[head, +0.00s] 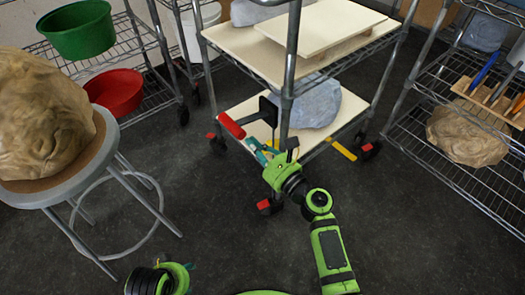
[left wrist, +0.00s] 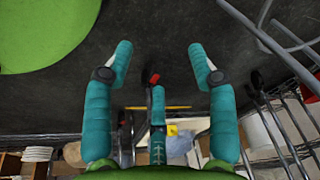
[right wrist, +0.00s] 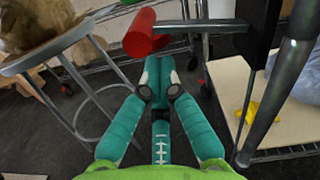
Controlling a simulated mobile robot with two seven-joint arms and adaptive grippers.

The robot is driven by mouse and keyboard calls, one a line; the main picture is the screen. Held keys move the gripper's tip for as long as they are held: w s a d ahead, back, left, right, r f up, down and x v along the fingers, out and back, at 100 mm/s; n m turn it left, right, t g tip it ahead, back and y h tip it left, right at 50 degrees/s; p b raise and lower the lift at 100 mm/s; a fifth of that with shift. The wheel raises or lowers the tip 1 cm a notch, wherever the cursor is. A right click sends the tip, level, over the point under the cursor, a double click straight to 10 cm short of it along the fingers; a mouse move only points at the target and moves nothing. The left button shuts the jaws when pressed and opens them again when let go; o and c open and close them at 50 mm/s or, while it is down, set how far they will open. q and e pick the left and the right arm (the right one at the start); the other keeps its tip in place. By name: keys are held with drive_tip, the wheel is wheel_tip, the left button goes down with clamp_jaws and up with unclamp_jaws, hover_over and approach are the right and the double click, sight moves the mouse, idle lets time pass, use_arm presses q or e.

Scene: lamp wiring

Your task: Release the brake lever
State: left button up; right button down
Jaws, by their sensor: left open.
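The brake lever (head: 230,125) has a red cylindrical grip on a metal rod, which runs to a black plate (head: 268,111) at the cart's near corner post. In the right wrist view the red grip (right wrist: 141,34) is at the top, just beyond the fingertips. My right gripper (head: 262,152) is just below the lever in the head view. Its teal fingers (right wrist: 159,78) are together with nothing visible between them, apparently apart from the grip. My left gripper (head: 184,272) is low at the bottom edge, far from the lever. Its fingers (left wrist: 159,58) are spread and empty.
The wheeled cart (head: 245,50) carries boards and a grey-blue lump (head: 312,104). A stool (head: 105,150) with a brown lump stands left. Shelves with green (head: 78,30) and red bowls (head: 116,92) are behind. Another rack (head: 440,150) is right. The floor in front is clear.

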use_arm(q)
drive_tip(key=shift+s+f+p, duration=0.2)
drive_tip(key=shift+f+p, duration=0.25)
drive_tip(key=shift+f, duration=0.95)
drive_tip(key=shift+s+f+p, duration=0.2)
drive_tip(key=shift+f+p, duration=0.2)
drive_tip(key=shift+f, duration=0.95)
use_arm(e)
drive_tip(key=shift+r+m, duration=0.3)
drive_tip(key=shift+r, duration=0.6)
use_arm(q)
drive_tip(key=shift+f, duration=0.1)
use_arm(e)
drive_tip(key=shift+f, duration=0.1)
